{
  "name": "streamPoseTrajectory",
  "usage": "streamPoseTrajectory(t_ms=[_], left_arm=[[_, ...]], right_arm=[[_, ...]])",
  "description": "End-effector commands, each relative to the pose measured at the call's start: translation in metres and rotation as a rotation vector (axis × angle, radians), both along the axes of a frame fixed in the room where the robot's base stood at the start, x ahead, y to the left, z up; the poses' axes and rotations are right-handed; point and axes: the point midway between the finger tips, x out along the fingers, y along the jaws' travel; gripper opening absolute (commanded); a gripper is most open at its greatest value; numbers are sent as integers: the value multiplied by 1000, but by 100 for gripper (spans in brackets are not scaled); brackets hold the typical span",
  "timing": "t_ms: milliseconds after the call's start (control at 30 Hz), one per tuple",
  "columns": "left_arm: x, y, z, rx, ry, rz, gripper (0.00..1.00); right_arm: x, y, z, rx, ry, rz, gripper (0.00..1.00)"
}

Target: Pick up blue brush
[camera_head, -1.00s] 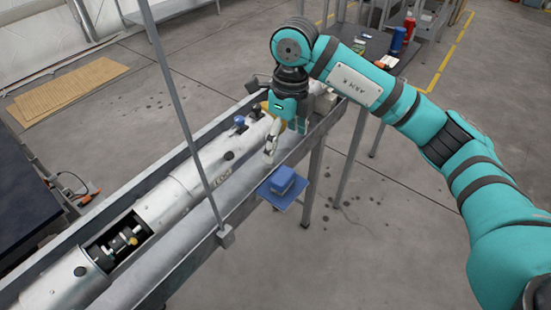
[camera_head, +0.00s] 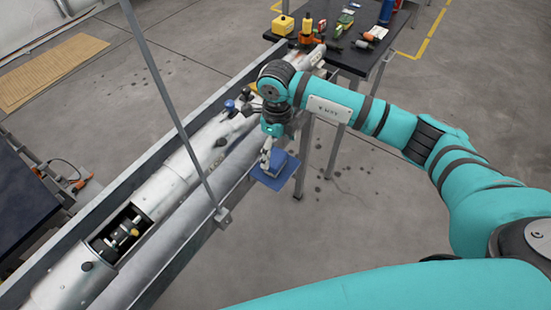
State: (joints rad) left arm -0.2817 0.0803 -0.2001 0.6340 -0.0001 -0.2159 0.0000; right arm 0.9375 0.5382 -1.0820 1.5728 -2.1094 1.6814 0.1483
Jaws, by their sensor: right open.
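The blue brush (camera_head: 284,167) looks like a small blue block on a blue shelf (camera_head: 269,182) at the side of the long metal trough, in the middle of the head view. My right gripper (camera_head: 266,158) points down, its fingertips just left of the brush and over the shelf. It is open and holds nothing that I can see. The gripper covers part of the brush, and I cannot tell whether they touch. My left gripper is out of view.
The trough (camera_head: 150,280) holds a long silver tube (camera_head: 180,175) with an open hatch. A thin grey post (camera_head: 175,115) rises from its near edge. A dark table (camera_head: 355,60) with tools and a yellow box (camera_head: 283,25) is behind. The floor to the right is clear.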

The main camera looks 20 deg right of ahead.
Motion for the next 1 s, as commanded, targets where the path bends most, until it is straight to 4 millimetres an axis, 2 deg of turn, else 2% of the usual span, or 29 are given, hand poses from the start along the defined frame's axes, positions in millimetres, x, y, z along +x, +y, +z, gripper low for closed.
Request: streamPoseTrajectory(t_ms=[167, 300, 433, 600, 1000], left_arm=[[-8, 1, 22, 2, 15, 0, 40], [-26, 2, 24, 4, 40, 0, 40], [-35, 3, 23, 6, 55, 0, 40], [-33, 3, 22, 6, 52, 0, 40], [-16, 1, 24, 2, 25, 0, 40]], right_arm=[[-7, 6, -23, 0, 8, 0, 92], [-6, 5, -42, 0, 4, -1, 92], [-5, 6, -47, 1, 2, 0, 92], [-5, 5, -47, 2, 1, 0, 91], [-5, 5, -47, 2, 1, 0, 39]])
